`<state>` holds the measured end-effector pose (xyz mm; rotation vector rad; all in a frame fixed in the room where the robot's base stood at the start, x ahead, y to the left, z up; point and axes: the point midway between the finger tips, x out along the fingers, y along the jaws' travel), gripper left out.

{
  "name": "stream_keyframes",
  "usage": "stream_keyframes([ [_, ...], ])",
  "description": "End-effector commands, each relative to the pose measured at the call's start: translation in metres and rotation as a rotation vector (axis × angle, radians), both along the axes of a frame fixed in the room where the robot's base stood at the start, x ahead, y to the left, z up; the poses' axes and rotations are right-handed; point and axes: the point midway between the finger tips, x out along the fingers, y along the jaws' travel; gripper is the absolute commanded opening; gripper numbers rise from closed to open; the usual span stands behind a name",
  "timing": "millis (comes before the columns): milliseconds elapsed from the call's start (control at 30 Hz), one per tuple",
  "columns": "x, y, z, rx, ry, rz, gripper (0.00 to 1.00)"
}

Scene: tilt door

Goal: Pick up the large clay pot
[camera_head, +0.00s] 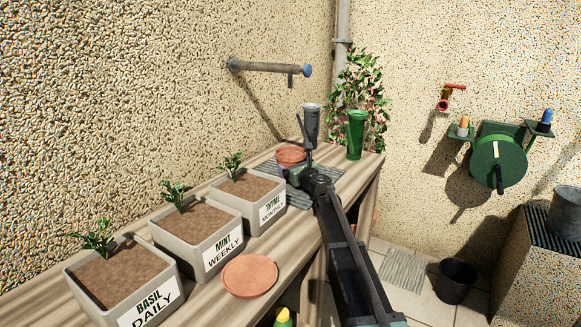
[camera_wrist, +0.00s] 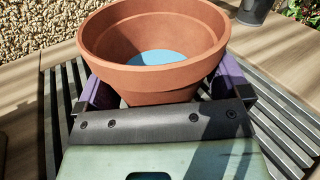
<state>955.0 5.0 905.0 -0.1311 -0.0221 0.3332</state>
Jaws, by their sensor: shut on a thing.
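The large clay pot (camera_head: 290,154) is a terracotta pot at the far part of the wooden bench, over a dark slatted grate. In the wrist view the pot (camera_wrist: 155,82) fills the top middle, upright, with a pale blue patch in its bottom. My gripper (camera_wrist: 160,92) is shut on the pot, one purple finger on each side of its body below the rim. In the head view my gripper (camera_head: 295,174) is partly hidden by my arm. The pot's base is hidden, so I cannot tell whether it touches the grate.
Planters labelled basil (camera_head: 112,272), mint (camera_head: 197,232) and thyme (camera_head: 248,195) line the bench. A terracotta saucer (camera_head: 249,276) lies near its front edge. A pipe (camera_head: 270,67) juts from the wall above.

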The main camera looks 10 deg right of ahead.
Motion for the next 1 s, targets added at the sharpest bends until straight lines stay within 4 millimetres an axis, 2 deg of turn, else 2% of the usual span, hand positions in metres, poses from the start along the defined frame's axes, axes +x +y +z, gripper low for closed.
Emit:
stream_keyframes([
  [267, 0.0, 0.0, 0.006, 0.0, 0.0, 0.0, 0.53],
  [467, 0.0, 0.0, 0.033, 0.0, 0.0, 0.0, 0.53],
  [567, 0.0, 0.0, 0.057, 0.0, 0.0, 0.0, 0.52],
  [800, 0.0, 0.0, 0.147, 0.0, 0.0, 0.0, 0.52],
  [900, 0.0, 0.0, 0.176, 0.0, 0.0, 0.0, 0.52],
  [1000, 0.0, 0.0, 0.194, 0.0, 0.0, 0.0, 0.52],
])
